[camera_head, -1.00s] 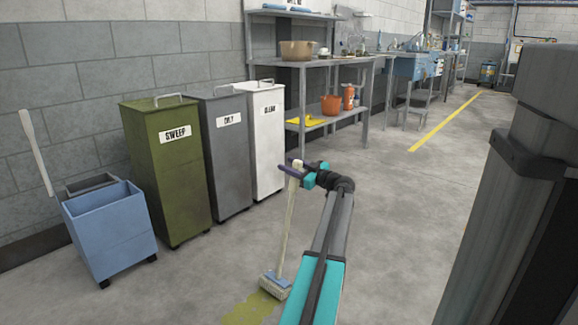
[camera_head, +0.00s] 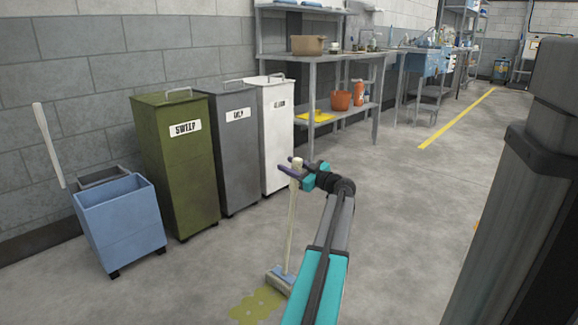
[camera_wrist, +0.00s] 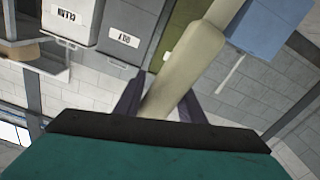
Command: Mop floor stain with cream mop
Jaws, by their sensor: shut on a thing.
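The cream mop has a pale handle (camera_head: 293,225) standing nearly upright, slightly tilted, and a blue-grey head (camera_head: 281,280) at floor level. My gripper (camera_head: 291,166) is shut on the handle near its top. In the wrist view the cream handle (camera_wrist: 185,75) runs between my two dark purple fingers (camera_wrist: 155,100). A yellow-green stain (camera_head: 257,308) with paler spots lies on the floor just in front of the mop head. The head is at the stain's far edge; my arm hides part of its right side, so contact is unclear.
Green (camera_head: 178,175), grey (camera_head: 236,165) and white (camera_head: 276,140) bins line the wall. Open floor lies right, along a yellow line (camera_head: 455,120).

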